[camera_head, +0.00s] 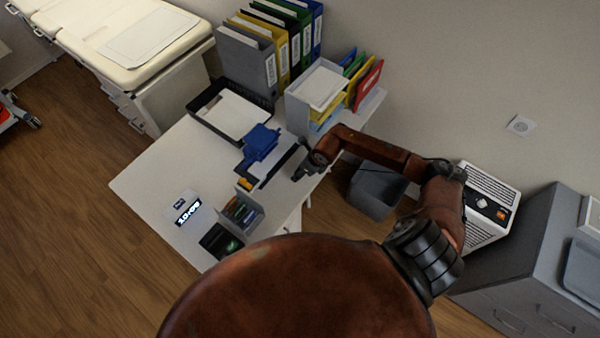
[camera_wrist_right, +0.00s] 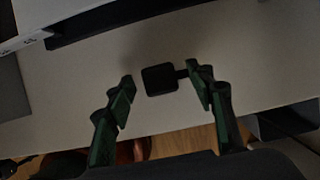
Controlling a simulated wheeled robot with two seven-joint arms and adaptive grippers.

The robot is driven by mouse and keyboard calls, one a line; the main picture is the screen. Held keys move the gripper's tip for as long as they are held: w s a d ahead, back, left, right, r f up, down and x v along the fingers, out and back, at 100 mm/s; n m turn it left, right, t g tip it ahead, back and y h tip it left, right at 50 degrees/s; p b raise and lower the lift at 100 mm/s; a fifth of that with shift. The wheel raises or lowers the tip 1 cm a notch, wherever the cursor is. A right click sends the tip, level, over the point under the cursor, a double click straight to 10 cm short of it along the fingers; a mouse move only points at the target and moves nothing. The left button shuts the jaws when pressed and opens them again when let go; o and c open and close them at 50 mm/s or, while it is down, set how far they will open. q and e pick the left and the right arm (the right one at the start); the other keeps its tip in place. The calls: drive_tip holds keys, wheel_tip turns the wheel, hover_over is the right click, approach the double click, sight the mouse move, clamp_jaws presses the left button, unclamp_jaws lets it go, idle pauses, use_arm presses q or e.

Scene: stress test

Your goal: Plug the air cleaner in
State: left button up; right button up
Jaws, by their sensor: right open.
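The air cleaner (camera_head: 490,203), a white box with a dark top panel, stands on the floor at the right, partly hidden by my right arm. My right gripper (camera_head: 303,170) is at the desk's right edge, pointing down. In the right wrist view its two fingers are open around a small dark square piece that looks like the plug (camera_wrist_right: 159,80). A short dark stub on its right side reaches toward the right finger; I cannot tell whether they touch. My left gripper is not in view.
A grey bin (camera_head: 374,192) stands between desk and air cleaner. A grey cabinet (camera_head: 535,265) is at the right.

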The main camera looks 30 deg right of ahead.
drive_tip(key=shift+c, duration=0.5)
drive_tip(key=c, duration=1.1)
drive_tip(key=shift+o, duration=0.2)
drive_tip(key=shift+r, duration=0.1)
drive_tip(key=shift+r, duration=0.5)
drive_tip(key=s+d+r, duration=0.1)
drive_tip(key=s+r, duration=1.1)
drive_tip(key=s, duration=0.2)
drive_tip(key=shift+d+b, duration=0.4)
drive_tip(key=shift+w+f, duration=0.1)
